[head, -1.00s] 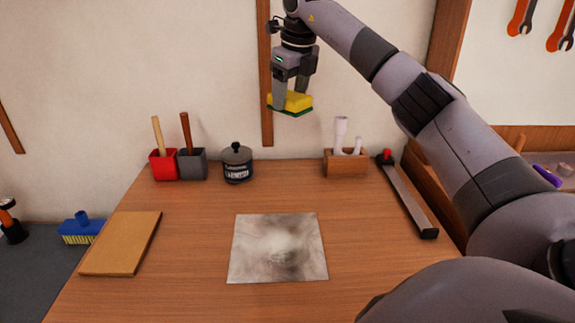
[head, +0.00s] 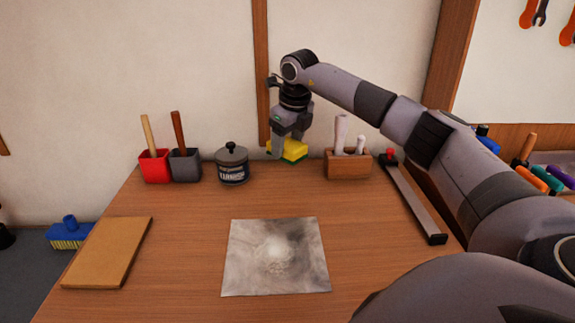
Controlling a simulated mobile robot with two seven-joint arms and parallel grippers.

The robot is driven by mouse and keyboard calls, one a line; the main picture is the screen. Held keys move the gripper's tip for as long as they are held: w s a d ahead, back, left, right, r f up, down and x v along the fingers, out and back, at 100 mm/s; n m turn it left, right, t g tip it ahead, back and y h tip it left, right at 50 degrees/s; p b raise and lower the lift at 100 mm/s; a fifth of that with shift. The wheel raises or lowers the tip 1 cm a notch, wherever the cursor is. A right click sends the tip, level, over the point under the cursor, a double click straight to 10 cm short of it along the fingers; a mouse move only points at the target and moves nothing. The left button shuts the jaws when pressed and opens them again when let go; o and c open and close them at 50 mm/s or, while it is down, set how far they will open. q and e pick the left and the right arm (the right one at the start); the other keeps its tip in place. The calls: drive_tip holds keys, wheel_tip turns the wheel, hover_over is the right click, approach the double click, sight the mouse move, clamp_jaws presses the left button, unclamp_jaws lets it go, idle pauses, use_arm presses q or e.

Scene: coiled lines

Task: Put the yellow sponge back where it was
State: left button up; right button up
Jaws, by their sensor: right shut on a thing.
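The yellow sponge (head: 293,150) has a dark green underside. My right gripper (head: 284,153) is shut on it at the back of the table, between the dark lidded jar and the wooden block. The sponge looks to be just above or at the table's back edge; I cannot tell whether it touches the wood. The gripper's fingers hide part of the sponge's left side. My left gripper is not in view.
A dark jar (head: 232,165) stands left of the sponge and a wooden holder with white tools (head: 347,163) right of it. Red (head: 154,166) and grey (head: 185,164) cups stand farther left. A grey stained sheet (head: 275,257) and a brown board (head: 107,252) lie in front.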

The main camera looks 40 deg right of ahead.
sight(294, 149)
drive_tip(key=shift+f, duration=3)
drive_tip(key=shift+f, duration=0.1)
drive_tip(key=o, duration=1)
drive_tip(key=v, duration=1.2)
drive_tip(key=shift+w, duration=0.1)
